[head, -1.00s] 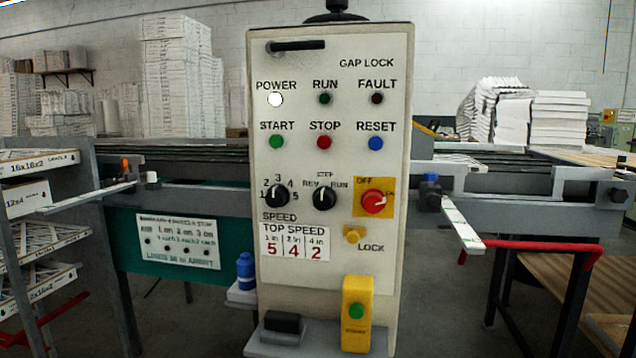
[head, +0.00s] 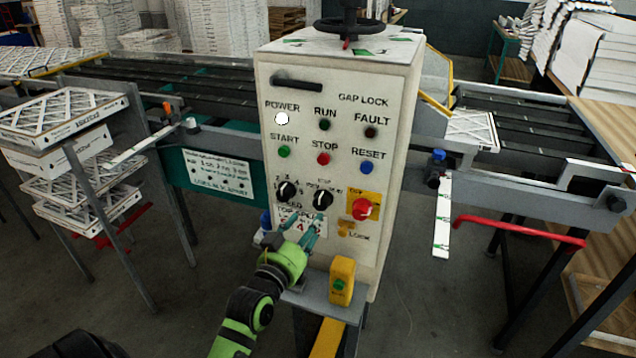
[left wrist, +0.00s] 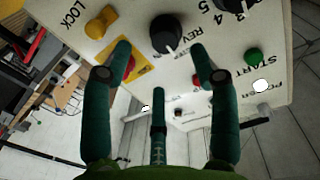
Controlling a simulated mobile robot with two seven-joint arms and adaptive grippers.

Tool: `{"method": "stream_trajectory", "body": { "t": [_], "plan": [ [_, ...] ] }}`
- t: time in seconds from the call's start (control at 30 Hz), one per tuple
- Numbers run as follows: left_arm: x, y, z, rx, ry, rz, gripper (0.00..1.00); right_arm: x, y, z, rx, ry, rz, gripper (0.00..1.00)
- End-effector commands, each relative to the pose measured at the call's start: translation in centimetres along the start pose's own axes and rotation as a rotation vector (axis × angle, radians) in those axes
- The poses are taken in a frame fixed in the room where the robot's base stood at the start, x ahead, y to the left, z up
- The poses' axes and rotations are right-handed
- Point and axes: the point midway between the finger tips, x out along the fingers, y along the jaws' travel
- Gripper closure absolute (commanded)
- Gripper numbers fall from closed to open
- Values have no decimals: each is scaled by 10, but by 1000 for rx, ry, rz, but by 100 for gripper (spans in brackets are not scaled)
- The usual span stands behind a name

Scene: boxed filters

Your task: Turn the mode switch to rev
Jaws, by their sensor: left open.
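The mode switch (head: 323,200) is a round black knob on the white control panel (head: 383,210), between the speed knob (head: 287,191) and the red off switch (head: 362,208). Its white mark seems to point up near STEP, but is small. In the left wrist view the mode switch (left wrist: 166,34) is just beyond the fingertips, with REV printed beside it. My left gripper (head: 302,232) is open and empty, a little below the switch in the head view. Its teal fingers (left wrist: 160,62) are spread and appear apart from the knob. My right gripper is not in view.
A yellow lock knob (head: 346,228) and a yellow box with a green button (head: 341,282) are below the switches. Filter racks (head: 88,205) stand at left; a red bar (head: 515,228) juts out at right.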

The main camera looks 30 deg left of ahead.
Motion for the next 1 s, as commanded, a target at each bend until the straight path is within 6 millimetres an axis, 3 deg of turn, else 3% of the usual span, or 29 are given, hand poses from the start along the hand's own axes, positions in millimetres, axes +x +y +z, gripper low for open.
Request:
{"method": "stream_trajectory", "body": {
  "t": [0.17,0.53,0.93,0.97,1.0],
  "plan": [
    [12,-6,-9,-3,15,-13,40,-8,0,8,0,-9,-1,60],
    [63,-6,-9,-2,13,-11,40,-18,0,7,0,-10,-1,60],
    [72,-6,-7,-1,12,-11,40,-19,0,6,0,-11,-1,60],
    [72,-6,-7,-1,12,-11,48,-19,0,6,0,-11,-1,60],
    [72,-6,-7,-1,12,-11,64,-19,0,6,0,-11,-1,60]
  ]
}}
